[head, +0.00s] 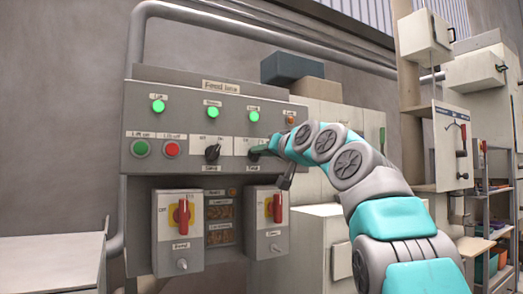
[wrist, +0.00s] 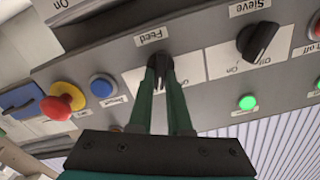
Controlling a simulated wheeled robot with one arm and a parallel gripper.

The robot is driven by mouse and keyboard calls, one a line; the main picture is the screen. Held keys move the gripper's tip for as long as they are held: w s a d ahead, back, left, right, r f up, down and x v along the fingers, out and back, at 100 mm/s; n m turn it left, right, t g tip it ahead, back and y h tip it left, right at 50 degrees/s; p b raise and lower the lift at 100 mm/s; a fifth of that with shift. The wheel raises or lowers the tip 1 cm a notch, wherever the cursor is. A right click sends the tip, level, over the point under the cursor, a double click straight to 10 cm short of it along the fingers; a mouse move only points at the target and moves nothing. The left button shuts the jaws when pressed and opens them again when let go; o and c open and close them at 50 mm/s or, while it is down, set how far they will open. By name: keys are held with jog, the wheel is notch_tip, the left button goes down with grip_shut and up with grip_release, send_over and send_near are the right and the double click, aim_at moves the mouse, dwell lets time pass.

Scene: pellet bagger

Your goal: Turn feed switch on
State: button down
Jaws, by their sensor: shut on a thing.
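The feed switch (wrist: 160,63) is a dark rotary knob on a white plate marked Off and On, under the label Feed in the wrist view. My gripper (wrist: 163,70) is shut on the knob, with its two green fingers on either side of it. The fingers hide part of the knob, and I cannot tell clearly which mark it points to. In the head view my gripper (head: 262,150) is at the right part of the grey control panel (head: 195,165), and the knob is mostly hidden.
The sieve knob (wrist: 258,41) is close beside the feed switch. A blue button (wrist: 102,86) and a red mushroom button (wrist: 58,107) are on the other side. Green lamps (head: 158,106) are lit above. Two boxes with red rotary handles (head: 181,213) stick out below.

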jog(key=shift+m, duration=0.7)
jog(key=shift+d, duration=0.1)
jog(key=c, duration=0.9)
grip_release()
jog(key=shift+o, duration=0.2)
jog(key=b+v, duration=0.1)
jog(key=v, duration=0.6)
jog(key=shift+s+d+b, duration=0.2)
jog(key=shift+s+b, duration=0.1)
jog(key=shift+f, duration=0.1)
